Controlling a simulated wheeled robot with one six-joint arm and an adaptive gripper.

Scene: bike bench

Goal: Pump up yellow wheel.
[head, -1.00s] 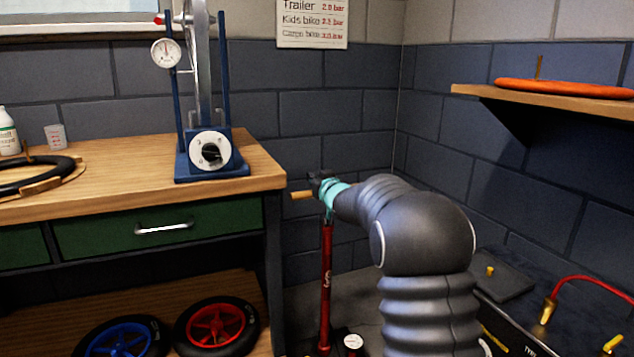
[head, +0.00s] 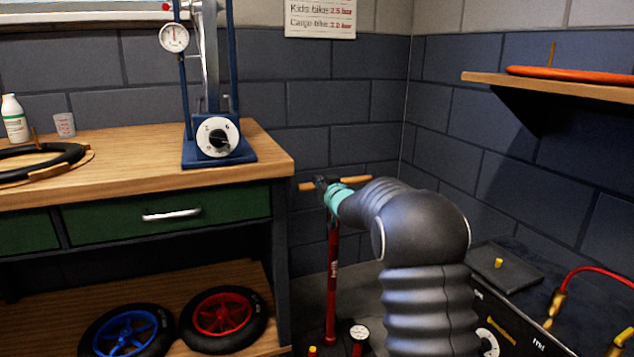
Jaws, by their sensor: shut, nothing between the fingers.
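No yellow wheel is in view. A red floor pump (head: 333,270) stands upright on the floor right of the bench, with a wooden crossbar handle (head: 355,180) on top. My gripper (head: 325,190) is shut and empty at the middle of the handle. Its dark fingers overlap the handle in the picture; I cannot tell whether they touch it. The wood shows on both sides of the fingers. A round white gauge (head: 360,332) sits low beside the pump, whose base is partly cut off below.
Blue (head: 126,330) and red (head: 224,312) wheels lie on the lower shelf. The workbench (head: 150,165) holds a blue stand (head: 218,152), a tire (head: 40,160) and a bottle (head: 15,118). A dark case with a red hose (head: 590,270) is at the right. A wall shelf (head: 500,80) is above.

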